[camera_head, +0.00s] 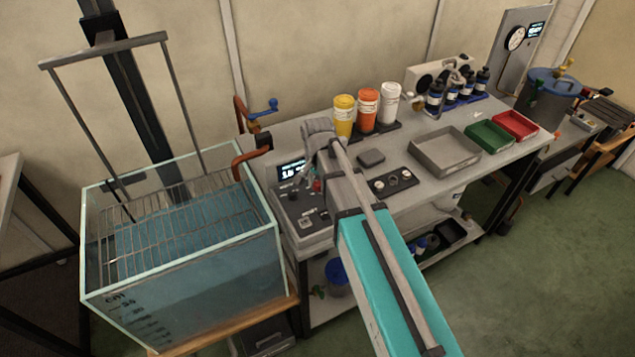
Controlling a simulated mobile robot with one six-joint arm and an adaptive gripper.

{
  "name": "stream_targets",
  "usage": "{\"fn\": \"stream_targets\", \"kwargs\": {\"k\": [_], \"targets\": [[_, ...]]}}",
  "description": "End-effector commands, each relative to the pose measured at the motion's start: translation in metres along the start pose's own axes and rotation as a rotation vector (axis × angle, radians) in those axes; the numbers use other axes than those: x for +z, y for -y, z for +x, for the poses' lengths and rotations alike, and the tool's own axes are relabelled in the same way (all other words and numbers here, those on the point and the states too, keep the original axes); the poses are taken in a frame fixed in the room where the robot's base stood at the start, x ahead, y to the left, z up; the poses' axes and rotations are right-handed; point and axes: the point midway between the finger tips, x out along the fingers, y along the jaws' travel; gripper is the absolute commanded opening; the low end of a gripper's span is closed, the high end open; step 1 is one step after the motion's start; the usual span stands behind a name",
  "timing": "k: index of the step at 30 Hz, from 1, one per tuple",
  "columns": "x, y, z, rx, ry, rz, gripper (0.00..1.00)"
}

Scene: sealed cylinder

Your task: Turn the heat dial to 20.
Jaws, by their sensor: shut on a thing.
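The grey control box (292,222) stands at the left end of the bench, beside the water tank. Its small dark display (292,169) shows light digits that look like 16, too small to read surely. My arm reaches up from the bottom right and bends down over the box. My gripper (317,187) is low at the right part of the box top, shut on what seems to be the heat dial. The dial itself is mostly hidden by my gripper and arm, and its marks cannot be read.
A glass tank (180,270) of water with a wire rack (180,215) is at left. A pipe with a blue-handled valve (262,107) rises behind the box. A dark panel with knobs (392,182), a grey tray (444,152) and several bottles stand to the right.

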Motion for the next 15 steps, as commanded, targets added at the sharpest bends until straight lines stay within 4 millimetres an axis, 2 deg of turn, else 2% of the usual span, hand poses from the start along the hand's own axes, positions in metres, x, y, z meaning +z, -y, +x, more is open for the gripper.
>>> {"fn": "stream_targets", "kwargs": {"k": [1, 2, 6, 7, 15], "targets": [[0.0005, -0.0001, 0.0002, 0.000, 0.001, -0.001, 0.00], [0.0005, -0.0001, 0.0002, 0.000, 0.001, -0.001, 0.43], [0.0004, -0.0001, 0.0001, 0.000, 0.001, -0.001, 0.69], [0.0004, -0.0001, 0.0001, 0.000, 0.001, -0.001, 0.73], [0.0001, 0.0000, 0.0000, 0.000, 0.000, -0.001, 0.73]]}}
